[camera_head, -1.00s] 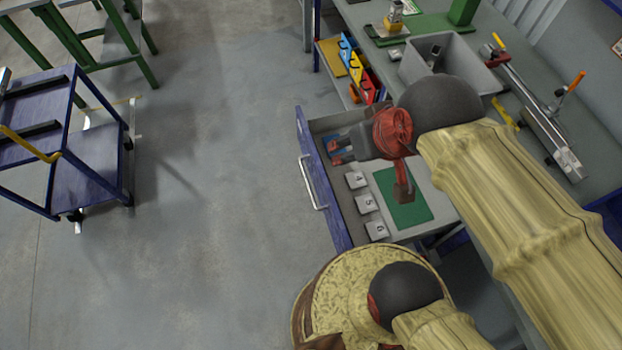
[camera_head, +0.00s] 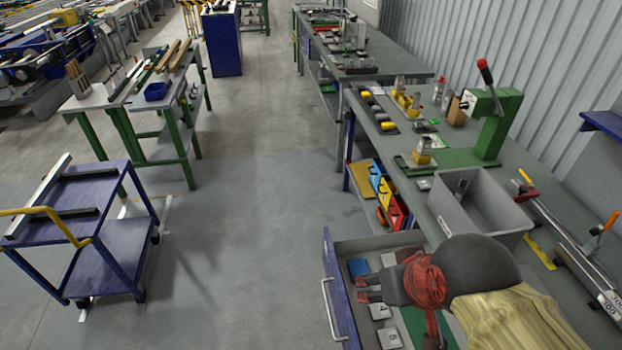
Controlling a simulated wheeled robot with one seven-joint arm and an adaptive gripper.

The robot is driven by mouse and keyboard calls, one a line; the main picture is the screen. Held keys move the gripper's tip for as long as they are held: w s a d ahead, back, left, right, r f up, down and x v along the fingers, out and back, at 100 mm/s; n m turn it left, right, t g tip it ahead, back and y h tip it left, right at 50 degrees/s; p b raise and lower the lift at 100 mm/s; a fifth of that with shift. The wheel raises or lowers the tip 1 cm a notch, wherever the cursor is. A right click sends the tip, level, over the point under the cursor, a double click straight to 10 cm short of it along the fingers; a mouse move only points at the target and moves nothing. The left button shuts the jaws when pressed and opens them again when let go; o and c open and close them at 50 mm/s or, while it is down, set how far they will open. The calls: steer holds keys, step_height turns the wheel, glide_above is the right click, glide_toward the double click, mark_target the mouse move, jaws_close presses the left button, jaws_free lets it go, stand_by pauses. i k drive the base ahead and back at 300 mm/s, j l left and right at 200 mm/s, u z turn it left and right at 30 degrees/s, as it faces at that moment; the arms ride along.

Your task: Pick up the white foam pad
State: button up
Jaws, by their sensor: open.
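I cannot pick out a white foam pad with certainty in the head view. The open drawer (camera_head: 338,273) at the bottom holds pale numbered blocks, with block 4 (camera_head: 380,311) and block 5 (camera_head: 390,339) readable. A blue piece (camera_head: 358,267) lies near its far end and a green mat (camera_head: 413,322) shows partly beneath my arm. My gripper (camera_head: 361,290) is over the drawer, open and empty, its fingers pointing left between the blue piece and block 4. Its height above the drawer is hard to judge. My arm hides much of the drawer's right side.
The workbench (camera_head: 560,213) on the right carries a grey bin (camera_head: 447,213), a green press (camera_head: 497,125) and a metal rail (camera_head: 565,247). Coloured bins (camera_head: 388,195) sit below it. A blue cart (camera_head: 110,240) stands left; the floor between is clear.

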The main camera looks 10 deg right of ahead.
mark_target(387, 259)
steer(key=z, duration=0.7)
steer(key=k+j+z, duration=0.2)
steer(key=j, duration=0.3)
steer(key=i+j, duration=0.1)
steer(key=j, duration=0.2)
steer(key=i+j+z, duration=0.15)
steer(key=j, duration=0.15)
steer(key=i+j, duration=0.15)
steer(key=j+z, duration=0.05)
